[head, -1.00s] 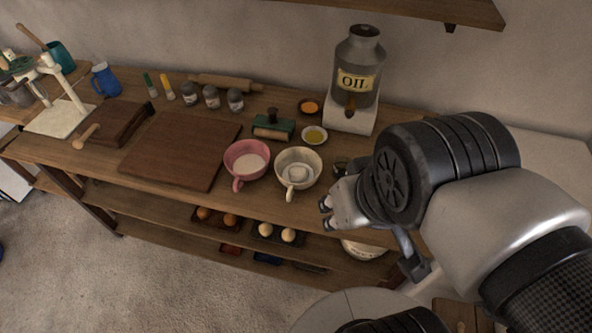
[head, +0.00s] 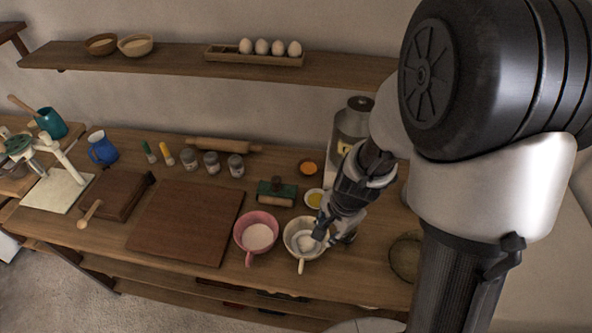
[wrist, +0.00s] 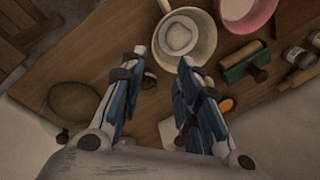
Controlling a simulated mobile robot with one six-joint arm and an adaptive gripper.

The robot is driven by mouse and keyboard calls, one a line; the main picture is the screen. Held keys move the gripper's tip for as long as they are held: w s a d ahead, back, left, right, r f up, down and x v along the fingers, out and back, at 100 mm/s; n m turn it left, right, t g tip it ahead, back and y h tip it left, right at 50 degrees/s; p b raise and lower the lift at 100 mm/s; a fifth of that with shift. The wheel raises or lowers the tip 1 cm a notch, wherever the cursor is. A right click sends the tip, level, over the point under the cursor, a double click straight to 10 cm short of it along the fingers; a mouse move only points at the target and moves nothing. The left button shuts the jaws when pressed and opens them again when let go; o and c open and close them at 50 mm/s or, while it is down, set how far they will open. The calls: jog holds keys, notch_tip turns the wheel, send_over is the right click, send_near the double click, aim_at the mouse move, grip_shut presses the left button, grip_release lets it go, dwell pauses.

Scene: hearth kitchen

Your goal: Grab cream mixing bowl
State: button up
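The cream mixing bowl (head: 289,238) has a handle on its near side and stands on the wooden counter, right of a pink bowl (head: 240,232). Something pale lies inside it. In the wrist view the cream bowl (wrist: 208,40) is at the top, its near wall close to my fingertips. My gripper (head: 322,236) points down at the bowl's right side and hides part of its rim. In the wrist view my gripper (wrist: 163,58) is open, with nothing held between the fingers. I cannot tell whether a fingertip touches the bowl.
The oil dispenser (head: 352,120) is behind my arm. A round brownish bowl (head: 405,258) sits to the right. A wall shelf (head: 180,75) holds eggs and bowls. The cutting board (head: 185,222) is bare.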

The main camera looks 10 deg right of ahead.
jog(key=f+b, duration=0.4)
jog(key=f, duration=0.2)
jog(key=w+a+f+b, duration=0.1)
jog(key=f+b, duration=0.3)
jog(key=f, duration=0.2)
jog(key=w+f+b, duration=0.1)
jog(key=f+b, duration=0.3)
jog(key=f, duration=0.2)
jog(key=shift+w+a, duration=0.15)
jog(key=shift+r, duration=0.15)
jog(key=shift+c, duration=0.6)
grip_shut()
